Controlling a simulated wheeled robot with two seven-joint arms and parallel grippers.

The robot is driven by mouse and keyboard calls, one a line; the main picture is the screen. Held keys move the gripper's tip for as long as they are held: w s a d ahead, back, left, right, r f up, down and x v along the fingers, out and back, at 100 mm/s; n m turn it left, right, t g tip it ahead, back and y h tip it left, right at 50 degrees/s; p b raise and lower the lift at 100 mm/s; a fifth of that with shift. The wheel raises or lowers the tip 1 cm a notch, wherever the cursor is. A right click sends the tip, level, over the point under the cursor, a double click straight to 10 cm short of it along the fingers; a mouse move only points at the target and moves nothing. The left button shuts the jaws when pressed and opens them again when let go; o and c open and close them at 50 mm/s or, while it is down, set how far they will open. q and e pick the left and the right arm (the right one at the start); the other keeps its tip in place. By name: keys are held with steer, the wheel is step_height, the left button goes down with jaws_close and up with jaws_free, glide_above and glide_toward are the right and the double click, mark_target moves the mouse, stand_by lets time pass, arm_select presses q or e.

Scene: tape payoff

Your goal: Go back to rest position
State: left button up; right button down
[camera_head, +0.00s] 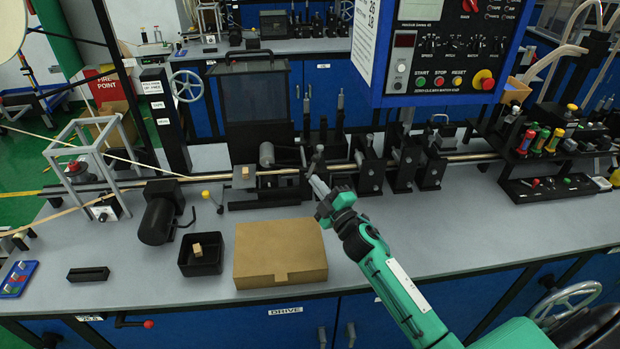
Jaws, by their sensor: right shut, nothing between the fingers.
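My right gripper (317,186) is at the end of the green arm that comes in from the lower right. It is shut, with nothing seen between its fingers. It hangs over the grey workbench (440,238), just in front of the machine's long rod and beyond the right back corner of the cardboard box (280,252). Whether the fingertips touch the machine cannot be told. My left gripper is not in view.
A black tray (201,265) holding a small tan block stands left of the box. A blue control panel (450,50) overhangs the bench at the upper right. A black tool rack (560,150) stands on the right. The bench's right front is clear.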

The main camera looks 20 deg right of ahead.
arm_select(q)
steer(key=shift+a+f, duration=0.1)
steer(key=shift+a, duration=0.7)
arm_select(e)
steer(key=shift+s+d+f, duration=0.1)
steer(key=shift+s+d, duration=0.1)
steer(key=shift+s, duration=0.25)
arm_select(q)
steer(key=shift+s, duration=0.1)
arm_select(e)
steer(key=shift+a, duration=0.1)
